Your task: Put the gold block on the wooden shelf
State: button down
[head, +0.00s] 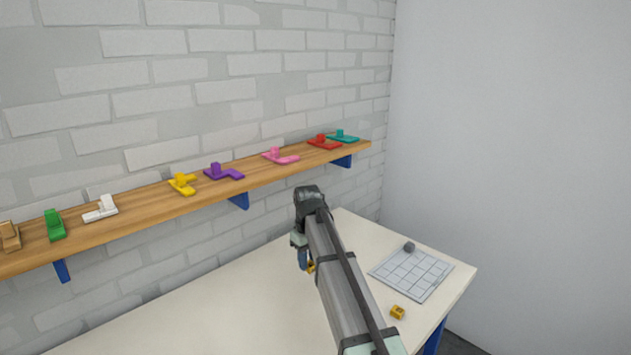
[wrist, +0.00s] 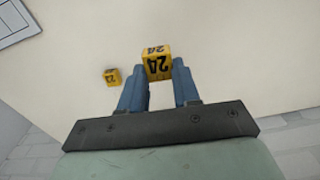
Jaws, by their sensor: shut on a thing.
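My gripper (wrist: 157,80) is shut on a gold block (wrist: 156,58) marked 24, held between the blue fingertips in the wrist view. In the head view my gripper (head: 305,264) is over the pale table, below and in front of the shelf, and only a sliver of the held gold block (head: 311,267) shows beside my arm. A second gold block (head: 397,312) lies on the table to the right of my arm; it also shows in the wrist view (wrist: 112,76), its number too small to read surely. The wooden shelf (head: 262,172) runs along the brick wall on blue brackets.
Several coloured pieces stand along the shelf, including a yellow one (head: 183,184), a purple one (head: 223,172) and a pink one (head: 280,156). Bare shelf shows between some.

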jog(key=shift+m, duration=0.6)
jog(key=shift+s+d+f+m, duration=0.1)
jog(key=shift+s+m, duration=0.15)
jog(key=shift+m, duration=0.15)
jog(key=s+d+f+m, duration=0.1)
jog(key=s+d, duration=0.2)
jog(key=d, duration=0.1)
jog(key=s+d+f+m, duration=0.2)
jog(key=s+d, duration=0.2)
jog(key=d, duration=0.1)
jog(key=s+d+f+m, duration=0.1)
jog(key=s+d+m, duration=0.1)
jog(key=s+d, duration=0.2)
jog(key=shift+s+d+f, duration=0.15)
jog(key=shift+s+d, duration=0.05)
jog(key=shift+s, duration=0.05)
jog(key=shift+m, duration=0.5)
jog(key=d, duration=0.4)
jog(key=shift+s+d+f, duration=0.2)
jog(key=shift+d+f, duration=0.1)
jog(key=shift+d, duration=0.75)
jog(key=s+a+r+n, duration=0.2)
jog(key=a+n, duration=0.2)
jog(key=a, duration=0.3)
jog(key=s+a+r+n, duration=0.3)
jog(key=a+n, duration=0.1)
jog(key=a, duration=0.3)
jog(key=shift+s+a+n, duration=0.15)
jog(key=shift+a+n, duration=0.2)
jog(key=shift+n, duration=0.05)
